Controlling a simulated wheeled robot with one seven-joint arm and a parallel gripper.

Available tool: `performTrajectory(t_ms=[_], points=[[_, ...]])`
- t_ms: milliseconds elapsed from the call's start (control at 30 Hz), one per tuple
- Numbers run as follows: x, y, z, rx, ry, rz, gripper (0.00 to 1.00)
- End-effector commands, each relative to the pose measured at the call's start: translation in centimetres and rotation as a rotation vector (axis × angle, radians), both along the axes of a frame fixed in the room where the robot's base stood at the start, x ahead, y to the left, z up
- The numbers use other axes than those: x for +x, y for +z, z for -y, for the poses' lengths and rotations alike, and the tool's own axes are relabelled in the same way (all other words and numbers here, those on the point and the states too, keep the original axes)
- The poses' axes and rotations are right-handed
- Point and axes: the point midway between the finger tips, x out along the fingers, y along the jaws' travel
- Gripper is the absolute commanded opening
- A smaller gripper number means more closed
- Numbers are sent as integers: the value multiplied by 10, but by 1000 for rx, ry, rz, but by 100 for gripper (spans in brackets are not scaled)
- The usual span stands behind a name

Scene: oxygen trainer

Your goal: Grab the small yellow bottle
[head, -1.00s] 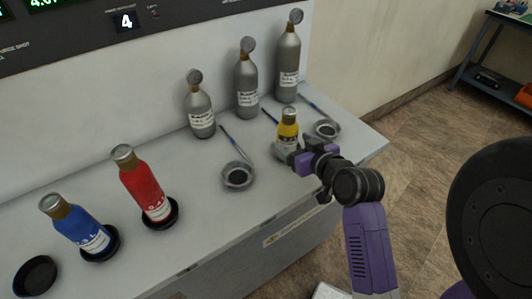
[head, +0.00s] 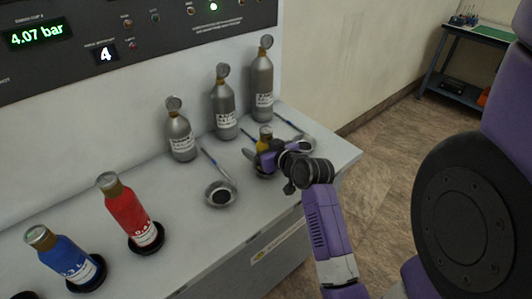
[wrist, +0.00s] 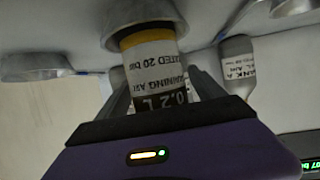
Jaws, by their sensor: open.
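The small yellow bottle (head: 265,133) stands in a round holder at the right part of the bench in the head view. My gripper (head: 262,155) is level with it and hides most of its body. In the wrist view, the bottle (wrist: 155,62) appears upside down, with its white label and yellow band between the two fingers of my gripper (wrist: 162,88). The fingers are open, one on each side of the bottle. I cannot tell whether either touches it.
Three grey cylinders (head: 224,108) stand along the back panel. An empty round holder (head: 221,193) is left of the yellow bottle, another (head: 303,145) right of it. A red bottle (head: 126,211) and blue bottle (head: 66,256) stand in holders at left. The bench edge is close on the right.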

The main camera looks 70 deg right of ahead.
Motion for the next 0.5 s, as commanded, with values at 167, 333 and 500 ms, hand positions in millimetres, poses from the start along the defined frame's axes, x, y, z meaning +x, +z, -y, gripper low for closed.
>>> performTrajectory(t_ms=[167,333,500], points=[[1,0,0,-1,0,1,78],[1,0,0,-1,0,1,55],[1,0,0,-1,0,1,21]])
